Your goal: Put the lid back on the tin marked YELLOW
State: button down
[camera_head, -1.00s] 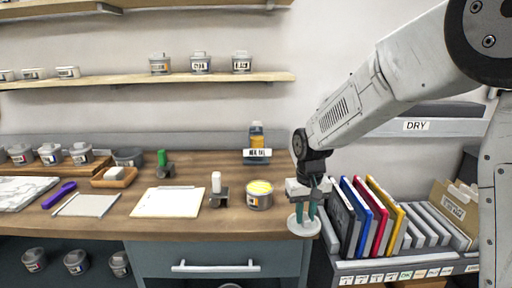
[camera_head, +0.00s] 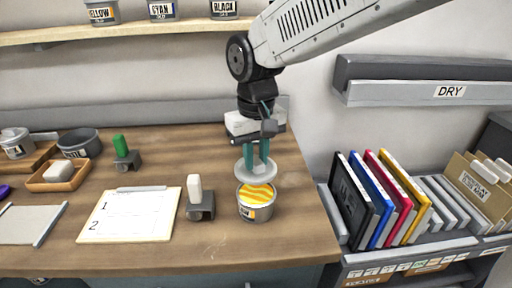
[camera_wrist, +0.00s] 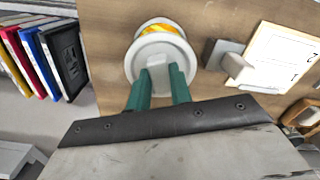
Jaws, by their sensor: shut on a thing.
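An open grey tin (camera_head: 256,210) with yellow ink (camera_head: 257,192) and an orange-marked label stands on the wooden table; its label is too small to read. My gripper (camera_head: 256,166) points down and is shut on the knob of a light grey round lid (camera_head: 241,172). The lid appears held just above the tin and hides the back part of its opening. In the wrist view, the lid (camera_wrist: 135,62) is between the teal fingers (camera_wrist: 158,82), with the yellow ink (camera_wrist: 160,27) showing past its far edge. The lid looks about level and not seated.
A stamp-like block with a white handle (camera_head: 195,188) stands close left of the tin, beside a numbered sheet (camera_head: 130,215). Coloured binders (camera_head: 378,200) stand right of the table edge.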

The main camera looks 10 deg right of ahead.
aim_at(256, 178)
jog(key=shift+f, duration=2.9)
jog(key=shift+s, duration=0.2)
jog(key=shift+f, duration=0.15)
jog(key=c, duration=0.7)
grip_release()
jog(key=shift+r, duration=3.5)
